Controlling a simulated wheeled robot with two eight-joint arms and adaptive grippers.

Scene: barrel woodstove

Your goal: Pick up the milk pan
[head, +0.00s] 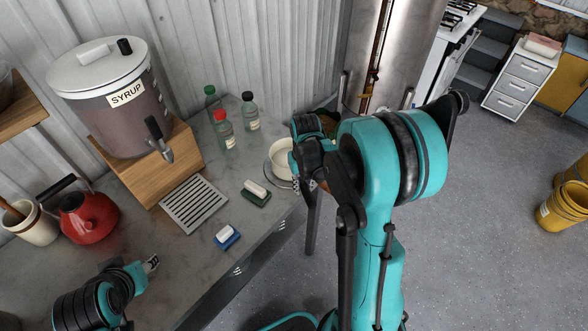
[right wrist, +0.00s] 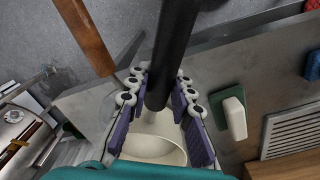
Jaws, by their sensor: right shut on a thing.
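The milk pan (head: 281,158) is a cream-coloured pan near the front edge of the grey counter, right of the bottles in the head view. It also shows in the right wrist view (right wrist: 152,150), just beyond the fingers, with a dark handle (right wrist: 172,55) running up between them. My right gripper (head: 298,172) is over the pan's near right side and is shut on the handle; its pads (right wrist: 160,105) lie on both sides of it. My right arm hides part of the pan. I cannot tell if it touches the counter. My left gripper (head: 151,264) is far from the pan, low on the left; its jaw opening is unclear.
Green-based (head: 256,192) and blue-based (head: 227,236) brushes or blocks, a slatted grille (head: 194,203) and several small bottles (head: 224,130) are left of the pan. Open floor (head: 470,220) lies right.

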